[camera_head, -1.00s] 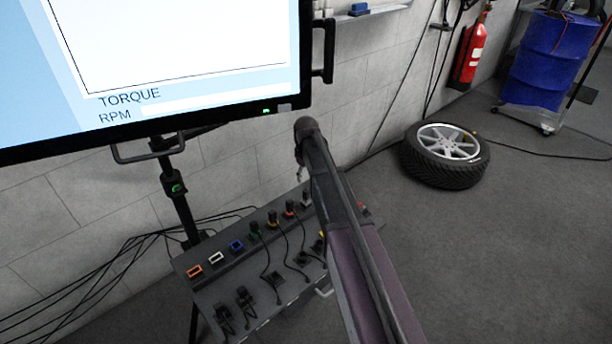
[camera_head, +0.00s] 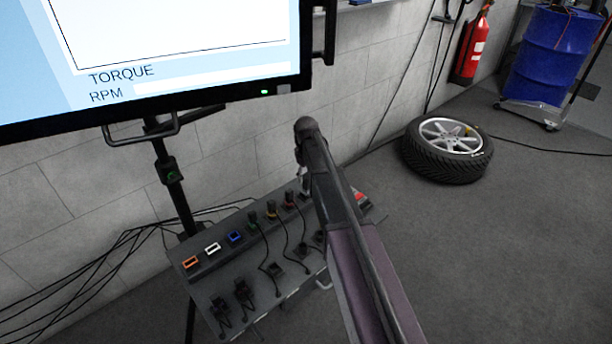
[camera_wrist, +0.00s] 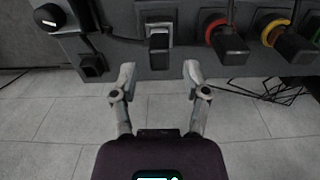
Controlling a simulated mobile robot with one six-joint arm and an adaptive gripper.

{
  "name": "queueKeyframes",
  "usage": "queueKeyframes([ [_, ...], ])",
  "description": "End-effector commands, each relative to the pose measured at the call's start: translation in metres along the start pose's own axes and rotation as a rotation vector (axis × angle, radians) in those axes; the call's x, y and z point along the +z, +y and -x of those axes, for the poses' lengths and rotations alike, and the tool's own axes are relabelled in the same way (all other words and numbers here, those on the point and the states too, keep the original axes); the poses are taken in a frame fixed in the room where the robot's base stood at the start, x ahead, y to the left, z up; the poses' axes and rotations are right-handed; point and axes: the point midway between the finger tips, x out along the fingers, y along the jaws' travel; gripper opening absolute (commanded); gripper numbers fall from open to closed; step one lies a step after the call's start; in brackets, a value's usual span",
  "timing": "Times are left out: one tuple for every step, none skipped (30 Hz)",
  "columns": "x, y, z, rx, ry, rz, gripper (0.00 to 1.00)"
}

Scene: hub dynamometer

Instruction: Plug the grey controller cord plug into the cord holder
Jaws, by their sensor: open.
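In the wrist view, a black plug (camera_wrist: 159,41) sits in a grey-framed socket on the dark panel; I take it for the grey controller cord plug. My gripper (camera_wrist: 155,73) is open and empty, its fingertips just below that plug in the picture and apart from it. A black square holder with an opening (camera_wrist: 93,66) hangs at the panel's edge to the left; it may be the cord holder. In the head view, my arm hides the grey plug's part of the panel, and my gripper's fingers are not clearly visible.
Red (camera_wrist: 228,42) and yellow (camera_wrist: 287,42) sockets with plugs stand to the right. In the head view, the sloped panel (camera_head: 205,285) carries orange, white and blue sockets without plugs, and several cords. A monitor (camera_head: 290,88) stands above. A tyre (camera_head: 447,150) lies on open floor.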

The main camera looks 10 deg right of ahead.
Motion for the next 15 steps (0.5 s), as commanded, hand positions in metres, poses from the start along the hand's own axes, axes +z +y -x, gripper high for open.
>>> queueKeyframes([
  [0.000, 0.000, -0.009, 0.000, 0.000, 0.000, 0.60],
  [0.000, 0.000, -0.011, 0.000, 0.000, 0.000, 0.60],
  [0.000, 0.000, -0.015, 0.000, 0.000, 0.000, 0.60],
  [0.000, 0.000, -0.017, 0.000, 0.000, 0.000, 0.60],
  [0.000, 0.000, -0.020, 0.000, 0.000, 0.000, 0.60],
  [0.000, 0.000, -0.023, 0.000, 0.000, 0.000, 0.60],
  [0.000, 0.000, -0.025, 0.000, 0.000, 0.000, 0.60],
  [0.000, 0.000, -0.027, 0.000, 0.000, 0.000, 0.60],
  [0.000, 0.000, -0.030, 0.000, 0.000, 0.000, 0.60],
  [0.000, 0.000, -0.032, 0.000, 0.000, 0.000, 0.60],
  [0.000, 0.000, -0.033, 0.000, 0.000, 0.000, 0.60],
  [0.000, 0.000, -0.035, 0.000, 0.000, 0.000, 0.60],
  [0.000, 0.000, -0.036, 0.000, 0.000, 0.000, 0.60],
  [0.000, 0.000, -0.037, 0.000, 0.000, 0.000, 0.60],
  [0.000, 0.000, -0.039, 0.000, 0.000, 0.000, 0.60],
])
